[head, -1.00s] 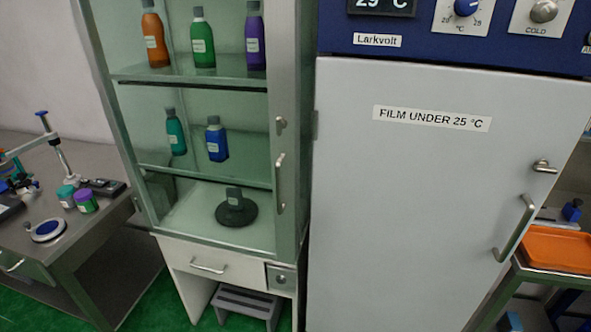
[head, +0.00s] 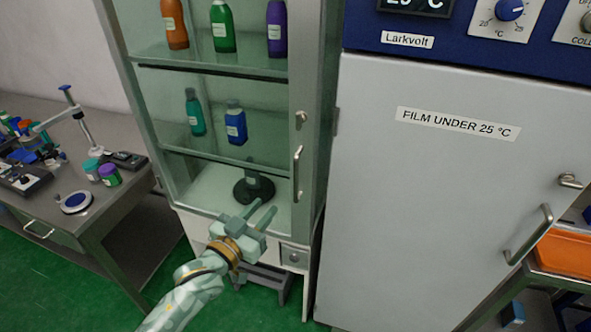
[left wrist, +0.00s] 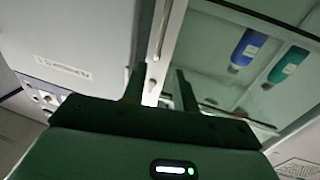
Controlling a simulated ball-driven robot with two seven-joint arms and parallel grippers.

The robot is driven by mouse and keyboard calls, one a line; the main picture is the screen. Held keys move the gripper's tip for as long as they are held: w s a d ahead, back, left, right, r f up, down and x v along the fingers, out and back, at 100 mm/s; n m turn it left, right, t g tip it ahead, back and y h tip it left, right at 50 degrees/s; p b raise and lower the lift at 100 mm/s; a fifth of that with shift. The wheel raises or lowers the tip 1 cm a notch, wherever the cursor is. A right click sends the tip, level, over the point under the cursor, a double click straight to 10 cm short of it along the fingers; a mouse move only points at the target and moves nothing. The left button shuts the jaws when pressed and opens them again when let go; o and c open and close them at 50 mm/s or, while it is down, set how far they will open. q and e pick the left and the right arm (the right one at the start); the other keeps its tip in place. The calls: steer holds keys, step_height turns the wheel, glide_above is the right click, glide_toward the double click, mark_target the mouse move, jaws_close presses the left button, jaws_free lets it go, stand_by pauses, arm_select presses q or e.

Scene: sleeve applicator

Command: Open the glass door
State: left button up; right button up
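The glass door (head: 305,90) of the tall cabinet is shut, with a metal frame down its right side. Its upright bar handle (head: 297,174) is on that frame, below a small latch knob (head: 301,117). My left gripper (head: 264,212) is open and empty, low in front of the door, below and left of the handle, not touching it. In the left wrist view the open fingers (left wrist: 160,88) point toward the door frame, and the bar handle (left wrist: 158,38) shows beyond them. My right gripper is not in view.
A large white cabinet (head: 440,200) with its own handle stands right of the glass cabinet. A steel table (head: 120,215) with lab items is at left. Bottles and a round black-based item (head: 245,190) stand behind the glass. A drawer and a step stool are below.

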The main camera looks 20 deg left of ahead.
mark_target(295, 175)
arm_select(q)
steer(key=b+x, duration=0.1)
steer(key=x, duration=1.4)
steer(key=shift+w+d+f+b, duration=0.15)
steer(key=shift+w+f+b, duration=0.1)
steer(key=shift+b, duration=0.1)
steer(key=shift+r, duration=0.1)
jaws_close()
steer(key=shift+s, duration=0.1)
